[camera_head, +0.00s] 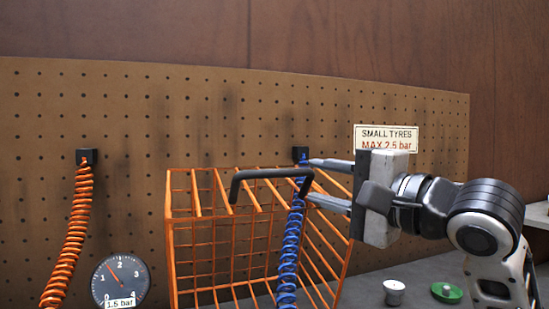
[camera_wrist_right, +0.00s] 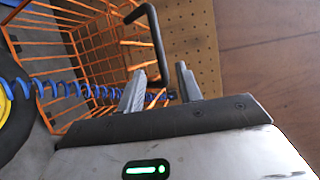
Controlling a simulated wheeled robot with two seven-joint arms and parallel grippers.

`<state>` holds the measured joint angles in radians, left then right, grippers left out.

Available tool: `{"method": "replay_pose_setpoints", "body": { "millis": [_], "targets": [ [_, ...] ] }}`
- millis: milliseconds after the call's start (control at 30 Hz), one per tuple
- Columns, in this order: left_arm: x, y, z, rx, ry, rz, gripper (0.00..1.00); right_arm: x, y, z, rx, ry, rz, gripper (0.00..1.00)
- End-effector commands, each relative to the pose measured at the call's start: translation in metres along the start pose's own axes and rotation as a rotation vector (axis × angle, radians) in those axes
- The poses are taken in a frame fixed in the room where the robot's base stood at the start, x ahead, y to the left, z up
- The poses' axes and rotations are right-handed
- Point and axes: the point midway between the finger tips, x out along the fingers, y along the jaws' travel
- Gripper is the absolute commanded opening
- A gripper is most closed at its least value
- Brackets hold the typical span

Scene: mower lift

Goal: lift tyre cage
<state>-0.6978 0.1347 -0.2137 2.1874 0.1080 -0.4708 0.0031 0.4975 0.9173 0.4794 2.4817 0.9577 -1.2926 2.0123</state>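The tyre cage (camera_head: 201,250) is an orange wire cage in the middle of the head view. It has a black bar handle (camera_head: 262,173) at its top. The cage (camera_wrist_right: 95,45) and handle (camera_wrist_right: 150,28) also show in the right wrist view. My right gripper (camera_head: 312,180) comes in from the right at the height of the handle. Its two fingers are apart, with the handle's right end near or between the fingertips. In the wrist view the gripper (camera_wrist_right: 160,80) is open, and contact with the handle cannot be told. My left gripper is not in view.
A blue coiled hose (camera_head: 290,250) hangs across the cage. An orange coiled hose (camera_head: 70,235) and a gauge (camera_head: 120,278) are at left. A pegboard (camera_head: 130,120) stands behind. A small metal cup (camera_head: 394,292) and a green round thing (camera_head: 446,292) are at lower right.

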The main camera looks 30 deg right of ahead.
Motion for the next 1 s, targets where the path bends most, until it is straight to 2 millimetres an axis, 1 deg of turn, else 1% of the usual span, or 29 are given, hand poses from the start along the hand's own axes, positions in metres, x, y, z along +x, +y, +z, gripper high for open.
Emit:
{"method": "replay_pose_setpoints", "body": {
  "millis": [33,300,400,500,667,933,967,1000],
  "targets": [
    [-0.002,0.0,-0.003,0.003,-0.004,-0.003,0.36,0.012,-0.003,0.0,0.002,-0.002,0.003,0.35],
    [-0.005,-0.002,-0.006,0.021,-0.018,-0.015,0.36,0.068,-0.002,0.0,0.002,-0.002,0.002,0.35],
    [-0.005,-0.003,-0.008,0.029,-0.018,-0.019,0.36,0.084,-0.002,0.0,0.0,-0.001,0.002,0.35],
    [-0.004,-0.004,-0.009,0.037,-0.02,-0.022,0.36,0.095,-0.001,0.0,0.0,-0.001,0.001,0.35],
    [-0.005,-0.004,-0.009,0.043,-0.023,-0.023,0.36,0.104,0.0,0.0,-0.002,-0.001,0.001,0.35],
    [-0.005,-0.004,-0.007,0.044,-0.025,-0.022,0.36,0.105,0.001,0.0,-0.002,-0.001,0.001,0.35],
    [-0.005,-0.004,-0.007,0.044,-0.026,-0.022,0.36,0.105,0.001,0.0,-0.002,-0.001,0.001,0.27],
    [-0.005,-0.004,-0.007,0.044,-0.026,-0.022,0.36,0.105,0.001,0.0,-0.002,-0.001,0.001,0.16]
  ]
}}
